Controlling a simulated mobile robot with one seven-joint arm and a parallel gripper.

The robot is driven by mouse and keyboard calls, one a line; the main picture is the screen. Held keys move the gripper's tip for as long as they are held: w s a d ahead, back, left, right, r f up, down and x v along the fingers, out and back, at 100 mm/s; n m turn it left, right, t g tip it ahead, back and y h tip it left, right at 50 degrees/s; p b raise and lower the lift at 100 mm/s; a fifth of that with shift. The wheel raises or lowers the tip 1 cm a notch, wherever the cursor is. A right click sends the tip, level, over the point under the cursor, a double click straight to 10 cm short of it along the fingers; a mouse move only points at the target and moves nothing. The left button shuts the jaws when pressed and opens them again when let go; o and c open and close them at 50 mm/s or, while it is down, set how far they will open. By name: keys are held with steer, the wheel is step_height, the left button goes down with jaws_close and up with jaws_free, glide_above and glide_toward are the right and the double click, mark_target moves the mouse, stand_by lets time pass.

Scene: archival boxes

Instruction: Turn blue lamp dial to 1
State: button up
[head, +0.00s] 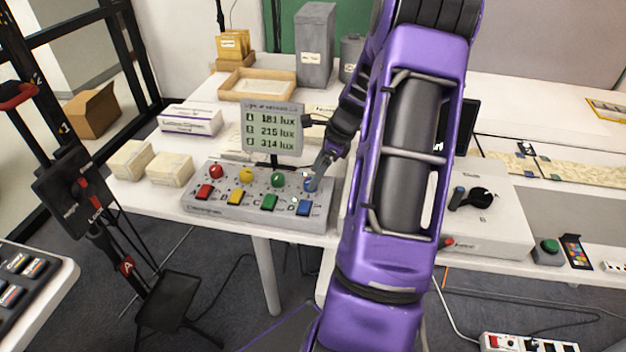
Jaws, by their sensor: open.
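A grey control box (259,212) lies near the table's front edge, with red, yellow, green and blue dials in a row and a matching coloured switch in front of each. The blue dial (308,185) is at the box's right end, partly hidden by my gripper. The blue switch (304,208) is just in front of it. My gripper (317,180) is open and points down at the blue dial from the upper right. I cannot tell whether the fingers touch the dial. The dial's number marks are too small to read.
A small display (271,129) behind the box reads 181, 215 and 314 lux. Cream boxes (170,168) sit to the left. A white device with a black knob (485,215) stands to the right, and a wooden tray (257,84) lies behind.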

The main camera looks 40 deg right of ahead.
steer(key=shift+x, duration=1.1)
jaws_close()
